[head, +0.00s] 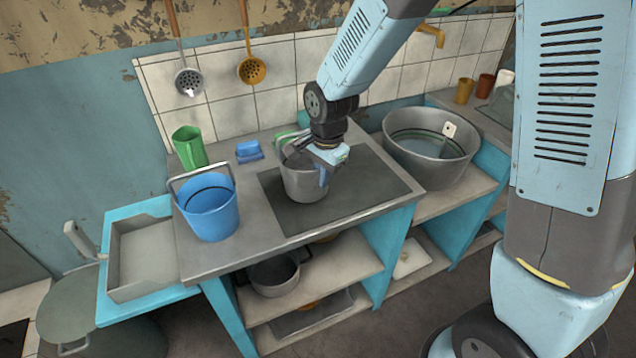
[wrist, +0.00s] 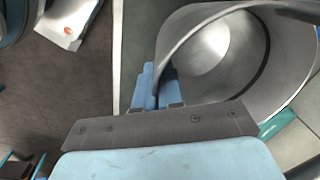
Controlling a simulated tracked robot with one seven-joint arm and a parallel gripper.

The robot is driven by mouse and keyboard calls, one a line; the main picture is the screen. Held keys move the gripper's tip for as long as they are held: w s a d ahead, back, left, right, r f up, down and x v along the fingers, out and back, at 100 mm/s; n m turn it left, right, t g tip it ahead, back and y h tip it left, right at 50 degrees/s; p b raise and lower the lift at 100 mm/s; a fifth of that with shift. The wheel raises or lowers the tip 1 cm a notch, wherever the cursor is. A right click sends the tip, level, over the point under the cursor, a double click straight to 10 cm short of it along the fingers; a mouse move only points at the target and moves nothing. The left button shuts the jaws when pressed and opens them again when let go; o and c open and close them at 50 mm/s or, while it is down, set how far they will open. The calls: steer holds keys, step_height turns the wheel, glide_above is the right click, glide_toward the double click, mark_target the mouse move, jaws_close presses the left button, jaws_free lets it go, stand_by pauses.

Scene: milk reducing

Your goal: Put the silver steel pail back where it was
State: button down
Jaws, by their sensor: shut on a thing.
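The silver steel pail (head: 303,185) is upright at the dark mat (head: 370,180) on the counter in the head view. I cannot tell whether its base touches the mat. My gripper (head: 325,176) is at the pail's near right side, with its fingers pointing down. In the wrist view my gripper (wrist: 157,75) is shut on the pail's rim or handle; the exact grip is unclear. The pail (wrist: 215,50) shows from above there, with a dark line around its inside and nothing seen in it.
A blue bucket (head: 210,212) stands to the left on the counter. A green cup (head: 188,148) and a blue sponge-like block (head: 249,152) are behind. A large metal basin (head: 432,160) is to the right. A grey tray (head: 118,260) is at far left. The mat's right half is clear.

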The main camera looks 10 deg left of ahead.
steer(key=shift+d+f, duration=0.1)
steer(key=shift+f, duration=1.2)
steer(key=shift+f, duration=0.1)
steer(key=c, duration=1.3)
jaws_free()
steer(key=shift+o, duration=0.2)
step_height(320, 180, up, 12)
steer(key=shift+s+d, duration=0.35)
steer(key=shift+d, duration=0.1)
